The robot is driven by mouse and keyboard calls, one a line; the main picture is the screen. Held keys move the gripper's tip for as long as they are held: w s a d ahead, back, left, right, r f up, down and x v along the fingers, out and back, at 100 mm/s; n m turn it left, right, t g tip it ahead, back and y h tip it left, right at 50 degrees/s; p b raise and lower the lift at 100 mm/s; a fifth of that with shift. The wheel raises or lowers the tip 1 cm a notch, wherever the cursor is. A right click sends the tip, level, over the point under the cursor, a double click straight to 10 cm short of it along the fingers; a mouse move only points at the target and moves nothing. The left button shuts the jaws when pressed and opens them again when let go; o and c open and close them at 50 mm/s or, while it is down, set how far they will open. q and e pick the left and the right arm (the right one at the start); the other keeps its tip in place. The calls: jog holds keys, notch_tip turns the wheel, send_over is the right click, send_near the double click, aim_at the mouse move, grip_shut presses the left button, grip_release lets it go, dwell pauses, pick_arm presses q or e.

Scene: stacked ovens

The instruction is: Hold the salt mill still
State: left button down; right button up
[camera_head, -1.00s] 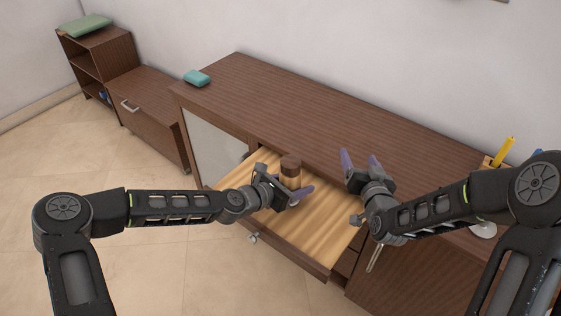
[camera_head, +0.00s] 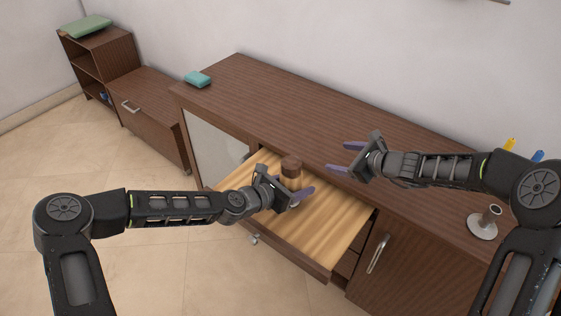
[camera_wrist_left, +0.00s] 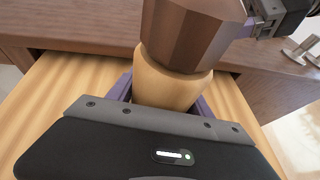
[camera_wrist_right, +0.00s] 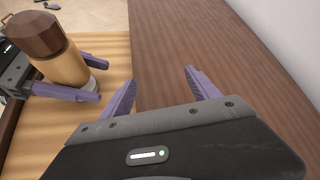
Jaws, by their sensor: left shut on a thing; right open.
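The salt mill (camera_head: 291,168) has a dark brown faceted top and a light wooden body. It stands upright in the open drawer (camera_head: 325,235). My left gripper (camera_head: 296,192) is shut on the mill's light body; in the left wrist view the mill (camera_wrist_left: 185,75) rises between the purple fingers. My right gripper (camera_head: 340,158) is open and empty above the sideboard top, to the right of the mill. In the right wrist view its fingers (camera_wrist_right: 160,90) are apart, and the mill (camera_wrist_right: 62,62) with my left fingers around it shows at the left.
The sideboard top (camera_head: 290,105) is mostly clear, with a teal object (camera_head: 197,78) at its far left end. A metal holder on a round base (camera_head: 484,222) stands at the right, near my right arm. The drawer sticks out from the sideboard's front.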

jog(key=s+a+n+g+y, duration=0.1)
jog(key=s+a+y, duration=0.3)
jog(key=y, duration=0.1)
jog(key=n+g+y, duration=0.2)
jog(key=g+y, duration=0.1)
jog(key=y, duration=0.2)
send_near(291, 166)
jog(key=w+f, duration=0.1)
jog(key=w, duration=0.1)
jog(key=shift+a+f, duration=0.15)
jog(key=shift+a, duration=0.25)
jog(key=shift+w+a, duration=0.1)
jog(key=shift+a, duration=0.05)
jog(key=x, duration=1.1)
jog(key=shift+w+a, duration=0.1)
jog(key=shift+a, duration=0.25)
jog(key=c, duration=1.4)
